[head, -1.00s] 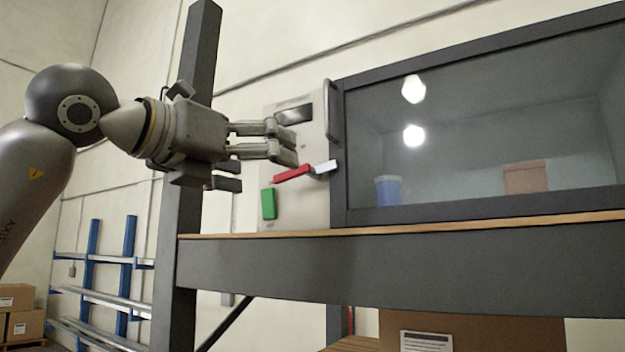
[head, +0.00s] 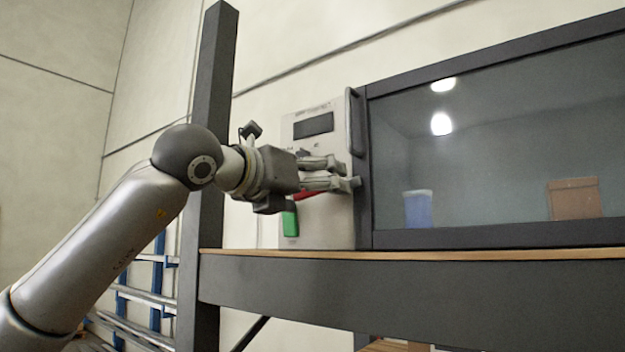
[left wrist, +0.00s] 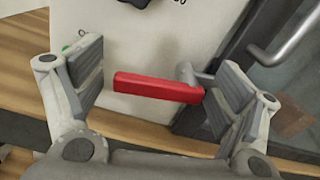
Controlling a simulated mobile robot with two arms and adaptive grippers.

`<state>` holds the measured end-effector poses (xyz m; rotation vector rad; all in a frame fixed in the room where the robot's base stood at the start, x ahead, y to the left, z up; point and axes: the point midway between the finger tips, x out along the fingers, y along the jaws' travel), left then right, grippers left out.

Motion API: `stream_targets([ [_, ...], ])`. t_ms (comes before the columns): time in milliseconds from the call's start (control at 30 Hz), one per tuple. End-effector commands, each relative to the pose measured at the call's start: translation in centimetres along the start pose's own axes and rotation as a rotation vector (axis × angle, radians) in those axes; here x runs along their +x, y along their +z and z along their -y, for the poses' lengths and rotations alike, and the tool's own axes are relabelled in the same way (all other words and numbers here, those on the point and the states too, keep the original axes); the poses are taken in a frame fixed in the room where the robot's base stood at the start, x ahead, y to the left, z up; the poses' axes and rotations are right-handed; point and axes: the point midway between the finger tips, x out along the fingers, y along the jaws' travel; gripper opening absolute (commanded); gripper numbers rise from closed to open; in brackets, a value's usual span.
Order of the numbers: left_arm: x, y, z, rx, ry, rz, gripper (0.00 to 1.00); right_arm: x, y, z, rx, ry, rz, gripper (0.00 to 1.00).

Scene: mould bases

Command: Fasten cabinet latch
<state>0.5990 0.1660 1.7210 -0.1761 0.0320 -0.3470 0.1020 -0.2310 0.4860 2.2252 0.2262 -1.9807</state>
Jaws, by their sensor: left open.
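The cabinet has a pale front panel (head: 330,228) and a glass door (head: 500,155) in a dark frame, which looks shut. The red latch lever (head: 306,196) is on the panel beside the door, mostly hidden by my fingers in the head view. In the left wrist view the red latch bar (left wrist: 155,86) lies nearly level between my fingers, with a grey metal piece at its right end. My left gripper (head: 352,176) is open around it; the right finger is close to the grey piece, and contact cannot be told. My right gripper is not in view.
A green block (head: 290,222) is on the panel's lower left. A vertical door handle (head: 356,122) stands out right of the panel. A dark post (head: 215,110) is behind my arm. A blue cup (head: 417,210) and brown box (head: 574,198) are behind the glass.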

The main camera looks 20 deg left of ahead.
Motion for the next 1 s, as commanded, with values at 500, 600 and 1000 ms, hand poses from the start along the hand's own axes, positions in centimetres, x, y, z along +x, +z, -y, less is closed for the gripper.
stream_targets([
  [500, 0.2, -0.1, 0.0, 0.000, 0.000, 0.000, 0.58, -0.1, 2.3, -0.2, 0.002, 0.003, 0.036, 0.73],
  [600, 0.2, 0.0, 0.0, 0.000, 0.000, 0.000, 0.45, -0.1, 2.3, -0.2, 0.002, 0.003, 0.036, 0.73],
  [1000, 0.2, 0.3, 0.1, 0.136, -0.001, 0.001, 0.42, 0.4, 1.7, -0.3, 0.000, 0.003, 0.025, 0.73],
])
